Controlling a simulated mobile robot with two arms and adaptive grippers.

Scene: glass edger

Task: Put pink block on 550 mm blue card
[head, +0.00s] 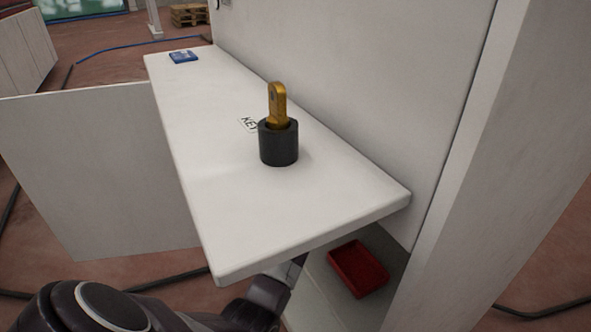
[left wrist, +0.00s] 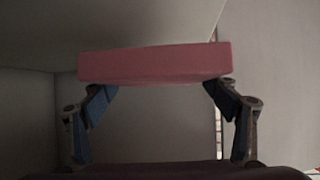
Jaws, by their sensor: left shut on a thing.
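The pink block (left wrist: 155,64) is in the left wrist view, held level across the two blue-padded fingers of my left gripper (left wrist: 161,88). In the head view my left arm reaches in low under the front edge of the white shelf, which hides the gripper's end and the block. A small blue card (head: 183,57) lies flat at the far left end of the shelf top; its marking is too small to read. My left gripper is below and well in front of this card. My right gripper is not in view.
The white shelf (head: 215,210) carries a black cup (head: 279,147) with a yellow key-like piece (head: 277,105) upright in it, beside a "KEY" label (head: 247,124). A red tray (head: 358,268) sits below the shelf. A tall white panel borders the right. The shelf's left half is clear.

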